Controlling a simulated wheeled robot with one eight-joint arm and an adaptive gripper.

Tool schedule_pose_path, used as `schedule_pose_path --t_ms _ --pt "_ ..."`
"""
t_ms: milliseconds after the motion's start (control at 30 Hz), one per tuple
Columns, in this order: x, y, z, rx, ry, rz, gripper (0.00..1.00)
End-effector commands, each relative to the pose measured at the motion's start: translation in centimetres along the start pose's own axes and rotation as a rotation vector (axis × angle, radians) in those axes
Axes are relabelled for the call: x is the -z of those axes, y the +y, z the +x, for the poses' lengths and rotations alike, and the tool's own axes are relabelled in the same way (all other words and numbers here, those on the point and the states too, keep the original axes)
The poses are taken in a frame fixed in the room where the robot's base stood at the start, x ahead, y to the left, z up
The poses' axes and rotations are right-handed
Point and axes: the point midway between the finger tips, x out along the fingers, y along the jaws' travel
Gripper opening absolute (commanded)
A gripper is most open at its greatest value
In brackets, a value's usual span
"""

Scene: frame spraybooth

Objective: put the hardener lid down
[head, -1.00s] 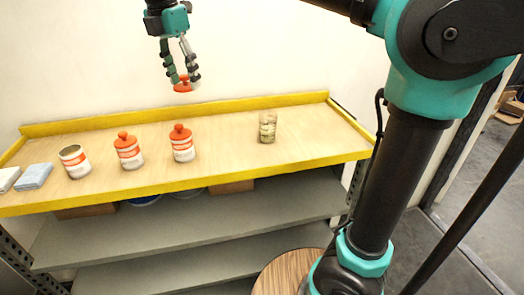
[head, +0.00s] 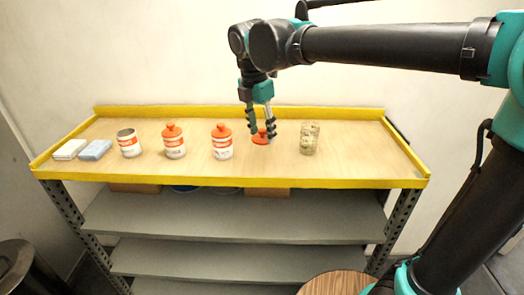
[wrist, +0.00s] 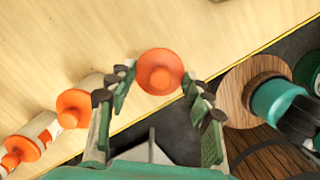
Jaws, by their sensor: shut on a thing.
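The orange hardener lid (head: 261,137), round with a knob, is between the fingertips of my gripper (head: 261,131). In the wrist view the lid (wrist: 160,72) sits at the fingertips, with the gripper (wrist: 157,80) shut on it. The lid is at or just above the yellow-edged wooden bench top (head: 340,165); I cannot tell whether it touches. It is between the right lidded can (head: 222,142) and a glass jar (head: 309,138). An open can without a lid (head: 130,144) stands further left.
Another orange-lidded can (head: 174,142) stands between the open can and the right lidded can. A blue pad (head: 95,150) and a white pad (head: 70,150) lie at the left end. Bare bench top lies right of the jar. A round wooden top (head: 335,284) is below in front.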

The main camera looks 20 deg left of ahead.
Motion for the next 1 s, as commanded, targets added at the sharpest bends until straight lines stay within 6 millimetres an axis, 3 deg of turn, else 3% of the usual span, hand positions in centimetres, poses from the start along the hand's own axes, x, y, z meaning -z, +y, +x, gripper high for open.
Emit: schedule_pose_path --t_ms 100,367,600,967,1000 --pt "0.3 0.0 2.0 0.0 0.0 0.0 0.39" --pt "0.6 0.0 3.7 0.0 0.0 0.0 0.39" --pt "1.0 0.0 6.7 0.0 0.0 0.0 0.39" --pt "1.1 0.0 7.1 0.0 0.0 0.0 0.39" --pt "1.1 0.0 7.1 0.0 0.0 0.0 0.54"
